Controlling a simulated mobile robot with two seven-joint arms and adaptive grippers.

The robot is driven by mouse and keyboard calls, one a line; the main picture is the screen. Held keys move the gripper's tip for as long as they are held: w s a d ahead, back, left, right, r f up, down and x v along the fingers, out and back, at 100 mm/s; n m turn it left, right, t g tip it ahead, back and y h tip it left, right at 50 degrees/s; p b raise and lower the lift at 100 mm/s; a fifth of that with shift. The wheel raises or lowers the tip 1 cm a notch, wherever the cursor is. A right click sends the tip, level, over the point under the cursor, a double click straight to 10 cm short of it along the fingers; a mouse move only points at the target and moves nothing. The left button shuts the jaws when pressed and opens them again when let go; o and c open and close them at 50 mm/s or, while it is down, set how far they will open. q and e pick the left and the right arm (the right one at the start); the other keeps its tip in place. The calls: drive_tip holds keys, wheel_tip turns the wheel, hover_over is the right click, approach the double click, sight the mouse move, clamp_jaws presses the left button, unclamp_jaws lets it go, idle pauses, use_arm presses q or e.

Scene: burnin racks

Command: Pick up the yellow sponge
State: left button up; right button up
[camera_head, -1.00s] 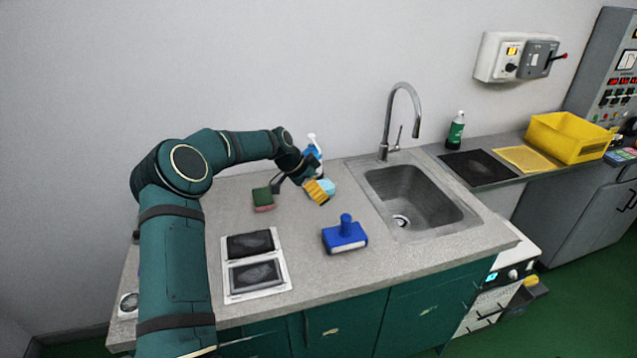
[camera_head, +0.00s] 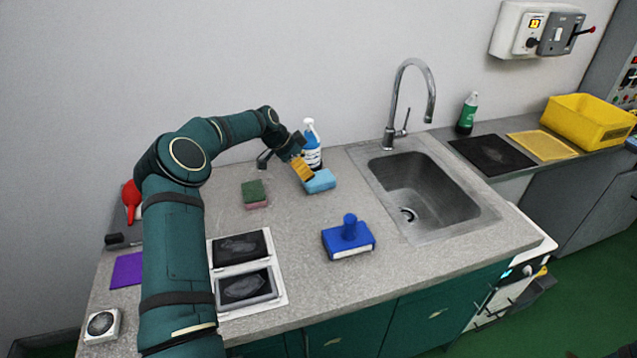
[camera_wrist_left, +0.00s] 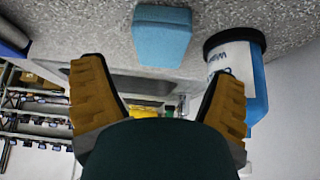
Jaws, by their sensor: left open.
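I cannot make out a separate yellow sponge on the counter; the yellow-orange piece at my left gripper is its finger pad. My left gripper (camera_head: 284,167) is open and empty above the back of the counter, and its spread fingers show in the left wrist view (camera_wrist_left: 160,72). A light blue sponge (camera_head: 320,181) lies just beyond the yellow finger; it also shows in the left wrist view (camera_wrist_left: 161,36), apart from the fingers. A green and pink sponge (camera_head: 254,193) lies left of it. My right gripper is out of view.
A blue spray bottle (camera_head: 312,148) stands close behind the gripper. A flat yellow mat (camera_head: 542,146) and yellow crate (camera_head: 588,123) are far right. The counter's middle is clear.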

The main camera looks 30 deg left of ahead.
sight(318, 178)
use_arm(q)
drive_tip(key=x, duration=0.7)
drive_tip(key=shift+w+d+b, duration=0.25)
drive_tip(key=shift+w+b, duration=0.05)
drive_tip(key=shift+w, duration=0.05)
drive_tip(key=c, duration=0.5)
drive_tip(key=shift+c, duration=0.2)
drive_tip(key=shift+r, duration=0.6)
drive_tip(key=s+d, duration=0.5)
drive_tip(key=d, duration=0.1)
drive_tip(key=s+d, duration=0.3)
drive_tip(key=d, duration=0.1)
drive_tip(key=shift+s, duration=0.3)
wheel_tip(318, 178, up, 14)
drive_tip(key=shift+w+a+f+p, duration=0.1)
drive_tip(key=shift+p, duration=0.95)
